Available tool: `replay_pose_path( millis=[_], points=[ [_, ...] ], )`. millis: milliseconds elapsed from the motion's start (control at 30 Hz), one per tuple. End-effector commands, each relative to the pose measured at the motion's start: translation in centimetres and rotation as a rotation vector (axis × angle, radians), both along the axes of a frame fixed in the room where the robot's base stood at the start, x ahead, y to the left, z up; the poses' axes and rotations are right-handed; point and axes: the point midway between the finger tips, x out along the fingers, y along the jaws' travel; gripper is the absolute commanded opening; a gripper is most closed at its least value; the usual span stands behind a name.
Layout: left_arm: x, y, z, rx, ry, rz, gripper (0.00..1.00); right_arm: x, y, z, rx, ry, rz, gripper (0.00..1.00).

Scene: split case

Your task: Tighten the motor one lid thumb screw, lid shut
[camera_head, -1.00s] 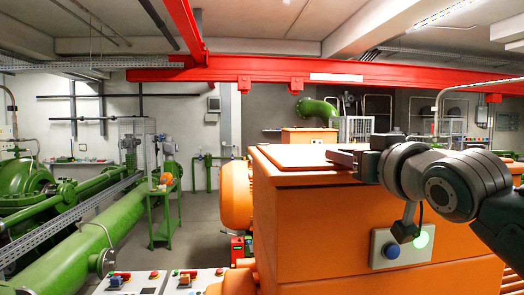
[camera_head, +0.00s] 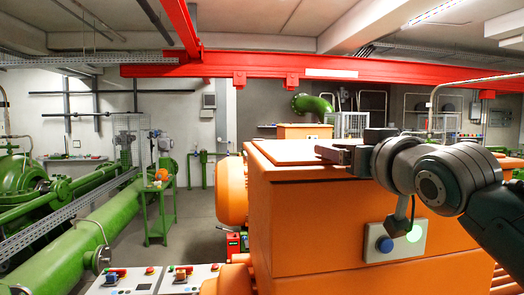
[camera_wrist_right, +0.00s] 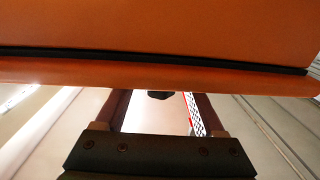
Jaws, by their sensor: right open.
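The orange motor box (camera_head: 330,220) stands at right in the head view. Its lid (camera_head: 280,152) lies flat on top and looks shut. My right gripper (camera_head: 330,151) is at the lid's right side, level with the top edge. In the right wrist view the two fingers (camera_wrist_right: 154,108) are apart, below the orange edge (camera_wrist_right: 160,73) with its dark seam. A small dark knob (camera_wrist_right: 160,95), possibly the thumb screw, shows between the fingers; whether they touch it cannot be told. The screw is hidden in the head view. My left gripper is not in view.
A panel with a blue button (camera_head: 385,245) and a lit green lamp sits on the box front, under my right wrist. Control panels (camera_head: 150,280) stand at lower left. A green pipe (camera_head: 90,240) runs along the left. Open floor lies between.

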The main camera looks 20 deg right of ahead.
Motion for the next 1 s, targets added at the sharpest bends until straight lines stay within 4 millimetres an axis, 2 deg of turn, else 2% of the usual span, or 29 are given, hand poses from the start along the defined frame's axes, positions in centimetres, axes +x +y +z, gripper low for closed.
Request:
replay_pose_path(
  millis=[167, 600, 800, 1000],
  points=[
    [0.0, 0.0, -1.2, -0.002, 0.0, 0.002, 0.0, -1.6, 0.3, -0.4, 0.0, -0.002, 0.0, 0.71],
    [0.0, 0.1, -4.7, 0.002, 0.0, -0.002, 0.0, -8.3, 1.6, -0.3, -0.001, -0.003, 0.0, 0.71],
    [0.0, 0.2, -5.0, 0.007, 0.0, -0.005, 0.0, -9.5, 1.8, -0.1, -0.001, -0.001, 0.0, 0.71],
    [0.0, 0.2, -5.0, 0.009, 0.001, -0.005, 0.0, -9.6, 1.8, 0.0, 0.0, -0.001, 0.0, 0.71]
  ],
)
